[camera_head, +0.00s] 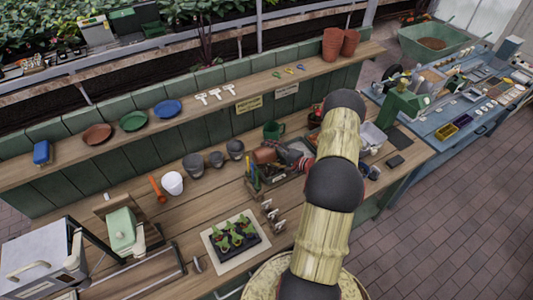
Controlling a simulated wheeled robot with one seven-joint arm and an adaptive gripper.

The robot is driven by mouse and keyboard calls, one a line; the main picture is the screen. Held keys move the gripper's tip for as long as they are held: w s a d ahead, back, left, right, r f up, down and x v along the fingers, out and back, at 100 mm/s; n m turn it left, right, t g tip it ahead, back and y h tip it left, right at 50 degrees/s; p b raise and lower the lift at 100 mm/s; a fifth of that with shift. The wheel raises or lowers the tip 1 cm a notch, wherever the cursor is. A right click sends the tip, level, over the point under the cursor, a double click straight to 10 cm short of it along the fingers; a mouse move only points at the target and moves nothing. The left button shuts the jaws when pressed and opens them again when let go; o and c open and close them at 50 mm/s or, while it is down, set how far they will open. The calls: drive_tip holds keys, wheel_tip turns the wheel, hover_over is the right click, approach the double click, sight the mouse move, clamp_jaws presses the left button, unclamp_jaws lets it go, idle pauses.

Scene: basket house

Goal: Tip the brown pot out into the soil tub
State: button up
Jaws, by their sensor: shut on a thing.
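The brown pot (264,155) is reddish-brown and lies tilted on its side at the end of my gripper (283,155). My gripper is shut on it, above the middle of the wooden bench. The pot's mouth and contents are too small to make out. A soil tub cannot be told for certain: a grey-white tub (372,137) stands to the right, partly hidden behind my arm, and its inside is not clear. Below the pot is a dark holder (253,178) with upright tools.
Several grey pots (194,165) and a white pot (173,183) stand left of my gripper. A seedling tray (235,238) is at the front. A shelf (220,101) with coloured saucers runs behind. My arm crosses the bench's right part.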

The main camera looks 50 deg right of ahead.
drive_tip(key=shift+f, duration=0.1)
drive_tip(key=shift+s+d+n, duration=0.1)
drive_tip(key=shift+n, duration=0.2)
